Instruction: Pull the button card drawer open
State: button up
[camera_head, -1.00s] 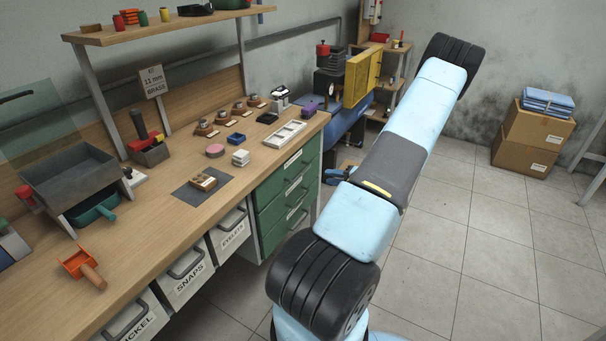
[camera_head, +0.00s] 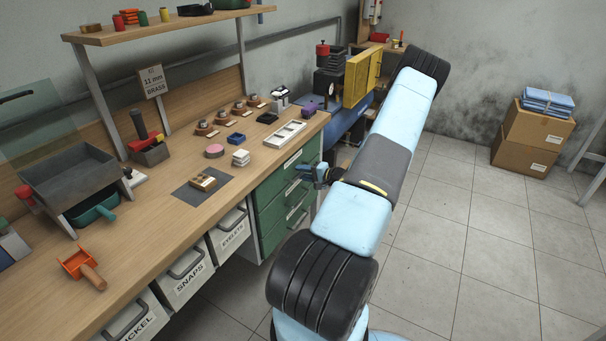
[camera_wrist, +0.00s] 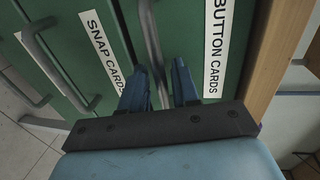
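The button card drawer (camera_head: 270,190) is the top green drawer under the bench in the head view and looks closed. In the wrist view its white BUTTON CARDS label (camera_wrist: 216,48) is at the upper right. Its grey bar handle (camera_wrist: 152,40) runs down toward the space between my fingers. My gripper (camera_wrist: 160,82) is open, with one blue finger on each side of the handle. I cannot tell whether either finger touches it. In the head view my gripper (camera_head: 318,174) is at the drawer front, partly hidden by my arm.
The SNAP CARDS drawer (camera_wrist: 80,20) with its own handle (camera_wrist: 55,65) lies beside it, and another handle is at far left. The wooden bench edge (camera_wrist: 268,60) is close on the right in the wrist view.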

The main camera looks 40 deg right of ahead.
jog(key=shift+c, duration=0.3)
grip_shut()
jog(key=shift+s, duration=0.1)
